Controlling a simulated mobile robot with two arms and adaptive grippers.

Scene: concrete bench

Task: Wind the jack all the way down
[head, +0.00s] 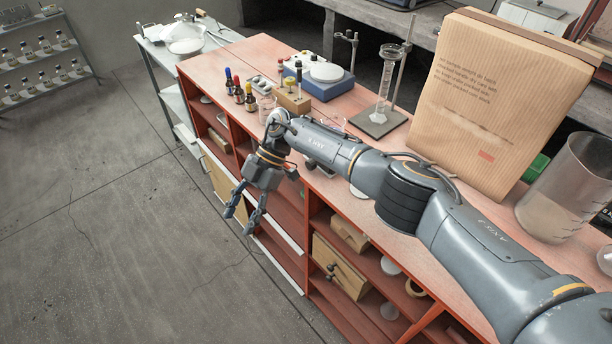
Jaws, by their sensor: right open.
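My right gripper (243,217) is open and empty. It points down in front of the red bench, over the grey floor, with its two fingers apart. My right arm reaches in from the lower right and passes over the bench top, covering part of it. I cannot make out a jack for certain. A small dark item (322,167) behind and below my forearm is mostly hidden, and I cannot tell what it is. My left gripper is not in view.
The red bench (222,62) carries dropper bottles (238,90), a blue device with a white round plate (326,82), a stand with a glass cylinder (387,75), a large paper bag (490,110) and a beaker (562,190). Open shelves face the clear floor.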

